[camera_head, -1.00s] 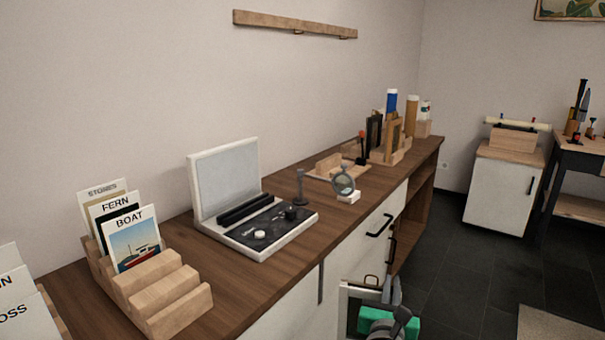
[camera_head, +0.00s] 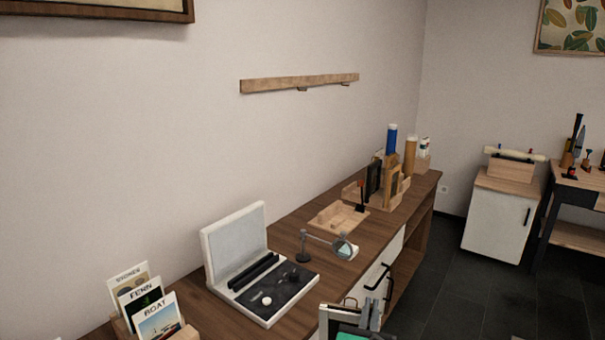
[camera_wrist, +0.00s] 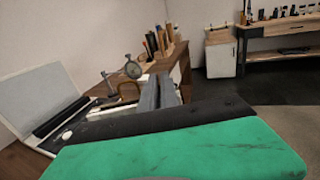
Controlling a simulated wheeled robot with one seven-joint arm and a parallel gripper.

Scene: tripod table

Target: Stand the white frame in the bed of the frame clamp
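The white frame (camera_head: 329,318) is at the bottom edge of the head view, in front of the bench; its lower part is cut off. My gripper (camera_head: 368,312) is at its top right and looks shut on it. In the wrist view my grey fingers (camera_wrist: 160,92) are close together, with part of the white frame (camera_wrist: 103,114) and a brown loop to their left. The frame clamp (camera_head: 338,217), a pale wooden base with a bed and a red-tipped lever, stands on the bench beyond the magnifier. The frame is well apart from it.
On the bench, a white lidded case (camera_head: 236,250) and a magnifier on a stand (camera_head: 345,250) are nearer than the clamp. A wooden rack (camera_head: 404,188) with frames is behind it. A card holder (camera_head: 185,332) is at lower left.

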